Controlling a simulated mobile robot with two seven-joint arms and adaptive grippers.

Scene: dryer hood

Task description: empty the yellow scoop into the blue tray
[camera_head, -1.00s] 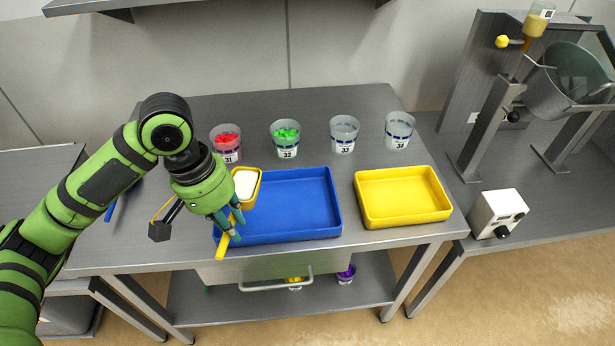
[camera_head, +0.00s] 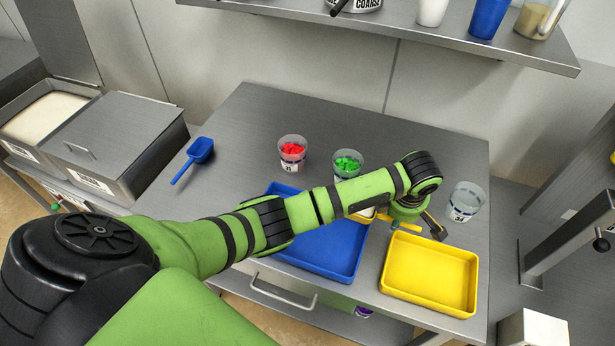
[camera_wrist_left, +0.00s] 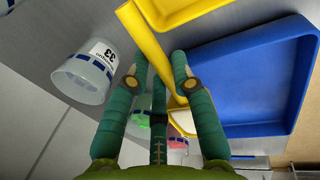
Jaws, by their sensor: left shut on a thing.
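The yellow scoop (camera_head: 362,217) shows in small part in the head view, mostly hidden by my left arm. In the left wrist view its handle (camera_wrist_left: 148,48) runs between my fingers, and its bowl (camera_wrist_left: 183,122) holds white material. My left gripper (camera_wrist_left: 158,75) is shut on the handle. The blue tray (camera_head: 318,252) lies on the table, partly behind my arm; the bowl is by its back right edge. I cannot tell whether the bowl is over the tray. The tray also shows in the left wrist view (camera_wrist_left: 250,85). My right gripper is not in view.
A yellow tray (camera_head: 430,272) lies right of the blue one. Cups with red (camera_head: 292,153) and green (camera_head: 347,164) pieces and a clear cup (camera_head: 465,203) stand behind. Cup 33 (camera_wrist_left: 85,77) is near my fingers. A blue scoop (camera_head: 201,150) lies left; a shelf (camera_head: 420,32) hangs above.

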